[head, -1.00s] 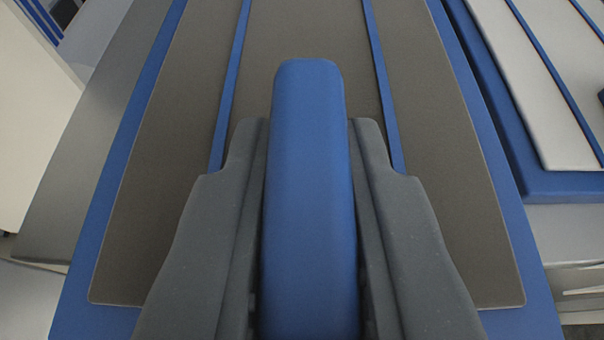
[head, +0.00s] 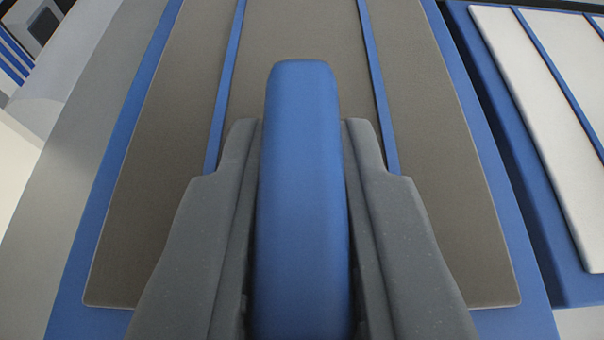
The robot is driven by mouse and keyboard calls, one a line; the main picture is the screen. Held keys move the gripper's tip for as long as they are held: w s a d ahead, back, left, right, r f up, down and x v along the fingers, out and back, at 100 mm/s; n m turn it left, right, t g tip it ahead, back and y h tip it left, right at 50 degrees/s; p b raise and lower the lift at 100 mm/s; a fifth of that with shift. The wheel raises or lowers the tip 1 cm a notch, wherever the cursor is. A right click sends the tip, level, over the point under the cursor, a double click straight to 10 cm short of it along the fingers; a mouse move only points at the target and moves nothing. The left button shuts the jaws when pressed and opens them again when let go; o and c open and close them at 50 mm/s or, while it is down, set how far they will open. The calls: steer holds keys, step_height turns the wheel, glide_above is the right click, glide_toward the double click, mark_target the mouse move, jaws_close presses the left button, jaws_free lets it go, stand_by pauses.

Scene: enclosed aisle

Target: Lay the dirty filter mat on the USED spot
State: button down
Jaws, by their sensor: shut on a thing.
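The dirty filter mat (head: 150,220) is a grey-brown panel in a blue frame with blue strips running along it. It fills the middle of the head view. My gripper (head: 303,130) is shut on the mat's blue handle (head: 300,190), with one dark grey finger on each side of it. The mat's far end runs out of the top of the picture. What lies under the mat is hidden, and I cannot see a USED marking.
A second mat with white panels (head: 530,120) in a blue frame lies to the right, close beside the dirty one. A grey surface (head: 95,95) shows along the left. A pale block (head: 15,165) stands at the left edge, and a dark item (head: 42,22) sits at the top left.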

steer(key=shift+w, duration=0.75)
steer(key=shift+s+f+b, duration=0.15)
steer(key=shift+f+b, duration=0.3)
steer(key=shift+f, duration=0.45)
steer(key=shift+f, duration=0.25)
